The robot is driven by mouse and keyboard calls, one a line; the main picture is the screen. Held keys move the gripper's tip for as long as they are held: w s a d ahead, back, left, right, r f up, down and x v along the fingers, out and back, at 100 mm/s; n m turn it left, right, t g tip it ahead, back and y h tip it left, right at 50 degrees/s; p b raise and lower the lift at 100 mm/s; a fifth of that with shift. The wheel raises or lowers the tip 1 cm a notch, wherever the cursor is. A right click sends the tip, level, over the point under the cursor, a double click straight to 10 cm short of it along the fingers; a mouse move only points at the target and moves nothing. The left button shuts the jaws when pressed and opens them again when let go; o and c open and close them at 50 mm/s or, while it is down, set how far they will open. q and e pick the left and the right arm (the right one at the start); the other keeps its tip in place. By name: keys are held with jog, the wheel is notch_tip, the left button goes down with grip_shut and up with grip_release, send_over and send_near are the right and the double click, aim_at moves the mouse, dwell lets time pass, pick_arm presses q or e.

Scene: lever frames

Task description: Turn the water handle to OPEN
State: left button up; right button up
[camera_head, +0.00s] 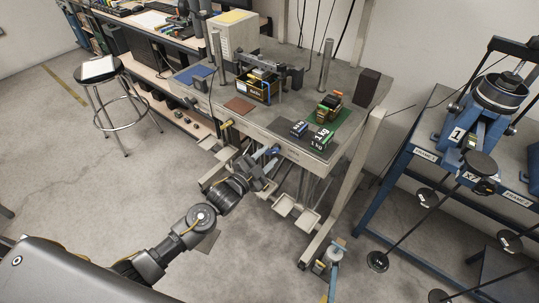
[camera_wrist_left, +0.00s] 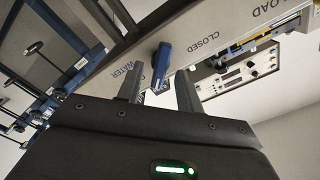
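The blue water handle (camera_wrist_left: 161,66) sits on the light front panel (camera_wrist_left: 198,45) of the bench. In the left wrist view it stands between the two finger tips of my left gripper (camera_wrist_left: 160,84), with gaps visible on both sides. The fingers are apart; I cannot tell how deep the handle lies between them. The words WATER and CLOSED are printed near the handle. A small label farther left is too small to read surely. In the head view my left gripper (camera_head: 267,167) is at the bench front, just below the blue handle (camera_head: 275,149). My right gripper is not in view.
The bench top (camera_head: 283,110) holds black weights (camera_head: 299,128) on a dark mat and a small black device (camera_head: 253,88). White trays (camera_head: 284,204) hang under the front edge. A blue frame (camera_head: 425,157) stands right; a stool (camera_head: 101,76) stands left.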

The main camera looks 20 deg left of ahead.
pick_arm(q)
jog(key=b+v, duration=0.1)
jog(key=v, duration=0.8)
jog(key=shift+b, duration=0.3)
jog(key=s+a+f+n+g+y, duration=0.2)
jog(key=a+f, duration=0.1)
jog(key=f, duration=0.7)
jog(key=s+a+f+n+g+y, duration=0.1)
jog(key=s+a+f+n+g, duration=0.15)
jog(key=f, duration=0.65)
jog(key=s+a+f+n+g+y, duration=0.15)
jog(key=a+f, duration=0.25)
jog(key=f, duration=0.6)
jog(key=s+a+f+n+g+y, duration=0.2)
jog(key=s+f+n+g, duration=0.15)
jog(key=s+f, duration=1.1)
jog(key=s+d+f+g, duration=0.1)
jog(key=s+f+g, duration=0.1)
jog(key=s, duration=0.6)
jog(key=s+d+f+n+g, duration=0.1)
jog(key=s+d+f+g, duration=0.1)
jog(key=s, duration=0.5)
jog(key=s+d+f+g, duration=0.1)
jog(key=s+f, duration=0.3)
jog(key=s, duration=0.4)
jog(key=shift+s+d+f+n+g, duration=0.25)
jog(key=shift+s+f+n+g, duration=0.1)
jog(key=shift+g, duration=0.2)
